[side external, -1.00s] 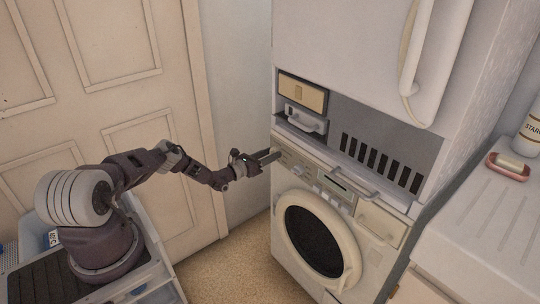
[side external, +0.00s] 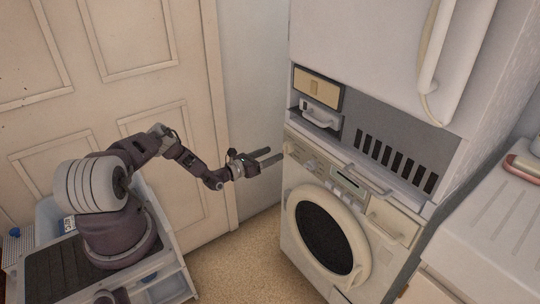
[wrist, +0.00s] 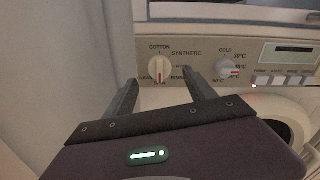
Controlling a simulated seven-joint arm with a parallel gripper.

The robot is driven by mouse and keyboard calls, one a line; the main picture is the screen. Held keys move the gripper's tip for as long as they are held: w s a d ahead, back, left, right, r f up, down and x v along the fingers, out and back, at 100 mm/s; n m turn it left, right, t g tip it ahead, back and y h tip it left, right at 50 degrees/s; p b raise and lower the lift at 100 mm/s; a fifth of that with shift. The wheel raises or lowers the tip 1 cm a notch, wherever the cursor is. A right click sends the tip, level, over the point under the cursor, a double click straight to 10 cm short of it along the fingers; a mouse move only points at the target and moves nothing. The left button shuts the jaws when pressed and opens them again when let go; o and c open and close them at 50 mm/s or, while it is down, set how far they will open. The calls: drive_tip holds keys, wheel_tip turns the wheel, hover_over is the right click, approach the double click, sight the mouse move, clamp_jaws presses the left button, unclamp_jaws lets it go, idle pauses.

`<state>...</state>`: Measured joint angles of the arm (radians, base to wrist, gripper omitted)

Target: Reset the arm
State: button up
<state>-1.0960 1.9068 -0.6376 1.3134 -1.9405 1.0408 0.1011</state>
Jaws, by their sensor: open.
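My gripper (side external: 268,159) is open and empty, in the air just left of the washing machine (side external: 381,247). In the wrist view my gripper (wrist: 165,90) has its two fingers spread, with nothing between them. The machine's cotton/synthetic knob (wrist: 160,70) shows just beyond and between the fingertips. A second knob, for temperature (wrist: 227,67), is to its right. In the side view a gap shows between the fingertips and the machine front.
A white cabinet (side external: 375,45) stands above the machine, with a dark slotted panel between them. The machine's round door (side external: 328,230) looks shut. A white counter (side external: 500,230) is at the right. A beige door (side external: 110,80) stands behind my arm. Floor is clear between.

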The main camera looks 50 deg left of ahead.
drive_tip(key=shift+s, duration=0.5)
drive_tip(key=w+d+r+m+g+h, duration=0.2)
drive_tip(key=w+d+r+m+h, duration=0.2)
drive_tip(key=d+r+m+h, duration=0.5)
drive_tip(key=s+d+r+m+g+h, duration=0.2)
drive_tip(key=d+r+m+g, duration=0.3)
drive_tip(key=d+r+m, duration=0.3)
drive_tip(key=s+d+r+m+g+h, duration=0.2)
drive_tip(key=d+r+m+g, duration=0.3)
drive_tip(key=d+r, duration=0.45)
drive_tip(key=s+d+r+m+g+y, duration=0.2)
drive_tip(key=s+d+r+m+y, duration=0.3)
drive_tip(key=s, duration=0.5)
drive_tip(key=s+d+r+m+g+y, duration=0.2)
drive_tip(key=s+d+r+m, duration=0.35)
drive_tip(key=s, duration=0.55)
drive_tip(key=s+a+r+m+t+y, duration=0.1)
drive_tip(key=s+a+m+y, duration=0.1)
drive_tip(key=s, duration=0.6)
drive_tip(key=s+a+m+t+y, duration=0.2)
drive_tip(key=s+a+m+y, duration=0.1)
drive_tip(key=s, duration=0.5)
drive_tip(key=shift+a+r+m+t+y, duration=0.2)
drive_tip(key=shift+r+m+t+y, duration=0.15)
drive_tip(key=shift+m+y, duration=0.2)
